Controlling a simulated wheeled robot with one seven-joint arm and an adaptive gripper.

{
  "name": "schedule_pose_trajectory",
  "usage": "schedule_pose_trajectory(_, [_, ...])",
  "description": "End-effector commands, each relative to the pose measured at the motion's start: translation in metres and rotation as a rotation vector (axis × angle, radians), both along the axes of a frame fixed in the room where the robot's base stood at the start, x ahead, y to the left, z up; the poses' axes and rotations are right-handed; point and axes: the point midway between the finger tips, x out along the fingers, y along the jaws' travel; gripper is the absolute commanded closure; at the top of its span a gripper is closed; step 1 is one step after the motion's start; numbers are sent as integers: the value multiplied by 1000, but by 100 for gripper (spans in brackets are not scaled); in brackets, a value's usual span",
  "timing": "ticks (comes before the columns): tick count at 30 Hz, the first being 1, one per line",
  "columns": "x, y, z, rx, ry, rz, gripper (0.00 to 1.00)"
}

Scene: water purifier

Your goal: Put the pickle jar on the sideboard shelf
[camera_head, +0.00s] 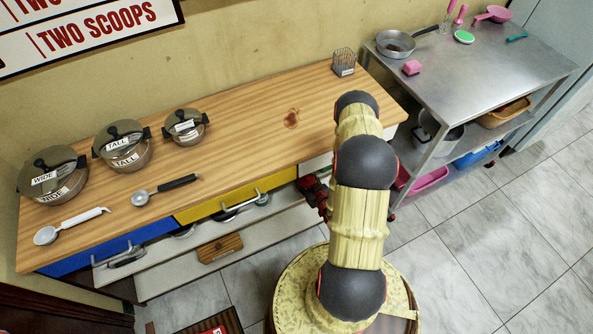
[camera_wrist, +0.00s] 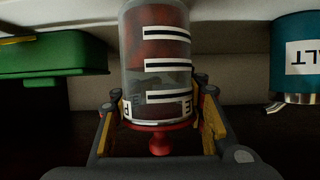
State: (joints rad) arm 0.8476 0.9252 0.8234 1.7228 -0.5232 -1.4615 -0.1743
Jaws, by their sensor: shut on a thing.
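A clear jar (camera_wrist: 155,50) with dark red contents, a black-and-white striped label and a red knobbed lid (camera_wrist: 158,138) fills the middle of the wrist view. The label letters are only partly readable. My gripper (camera_wrist: 158,108) is shut around the lid end of the jar, with one finger on each side. In the head view the wooden-topped sideboard (camera_head: 245,130) runs along the wall, with white shelf levels (camera_head: 165,272) below its drawers. My arm reaches to the sideboard's front right; it hides the gripper's tips and the jar there.
In the wrist view a green container (camera_wrist: 50,55) stands left of the jar and a teal labelled container (camera_wrist: 297,55) right of it. Three lidded pots (camera_head: 125,148) stand on the sideboard top. A wooden block (camera_head: 220,248) is on a lower shelf. A metal table (camera_head: 470,70) stands right.

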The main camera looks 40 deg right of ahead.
Motion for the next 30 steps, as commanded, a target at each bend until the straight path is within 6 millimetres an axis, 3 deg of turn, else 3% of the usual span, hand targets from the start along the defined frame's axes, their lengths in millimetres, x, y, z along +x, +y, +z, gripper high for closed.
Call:
schedule_pose_trajectory(10, [21, -6, 0, -2, 0, 1, 94])
schedule_pose_trajectory(20, [56, -16, 0, -2, -1, 1, 94])
schedule_pose_trajectory(24, [55, -16, -15, 1, 2, 0, 94])
schedule_pose_trajectory(30, [56, -16, -15, -1, -1, -1, 95])
